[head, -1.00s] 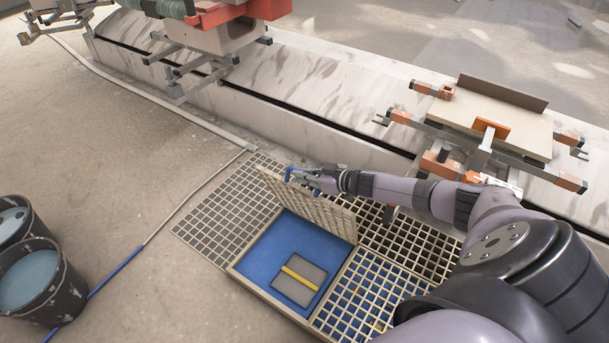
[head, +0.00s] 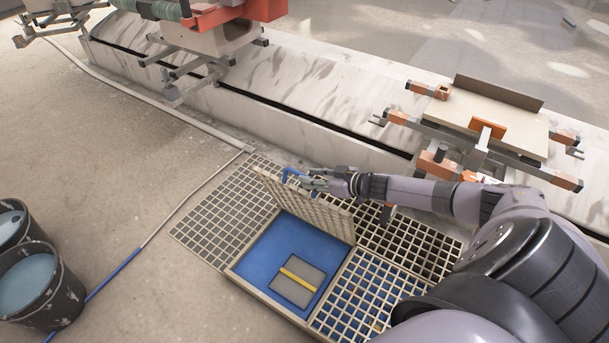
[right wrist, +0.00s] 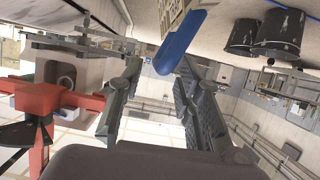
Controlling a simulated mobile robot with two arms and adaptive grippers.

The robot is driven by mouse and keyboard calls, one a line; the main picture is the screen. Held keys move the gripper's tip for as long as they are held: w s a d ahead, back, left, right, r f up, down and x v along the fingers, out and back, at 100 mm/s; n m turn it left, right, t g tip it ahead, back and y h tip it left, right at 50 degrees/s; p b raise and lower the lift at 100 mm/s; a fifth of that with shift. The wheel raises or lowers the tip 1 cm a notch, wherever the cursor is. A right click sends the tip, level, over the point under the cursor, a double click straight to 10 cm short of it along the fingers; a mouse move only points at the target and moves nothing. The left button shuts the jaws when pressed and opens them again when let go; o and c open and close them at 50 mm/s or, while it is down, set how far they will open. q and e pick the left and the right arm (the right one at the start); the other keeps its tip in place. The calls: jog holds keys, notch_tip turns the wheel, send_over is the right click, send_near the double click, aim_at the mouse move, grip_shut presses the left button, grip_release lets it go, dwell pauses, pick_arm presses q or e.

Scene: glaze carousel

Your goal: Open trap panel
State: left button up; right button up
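The trap panel (head: 318,212) is a beige grid lid. It stands steeply raised along the far side of its frame, above a blue-floored opening (head: 262,252). A blue handle (head: 289,173) sits on its upper edge; it also shows in the right wrist view (right wrist: 181,43). My right gripper (head: 304,180) is just right of the handle. Its fingers are spread in the right wrist view (right wrist: 160,66), with the handle past the fingertips and nothing held. Whether a fingertip touches the handle is hard to tell. My left gripper is in neither view.
A grey block with a yellow stripe (head: 297,280) lies in the opening. Fixed grates (head: 366,295) flank it. Dark buckets (head: 37,282) stand at the left. A pale track (head: 300,75) with carriages (head: 490,118) runs behind.

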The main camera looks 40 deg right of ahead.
jog(key=shift+v, duration=1.55)
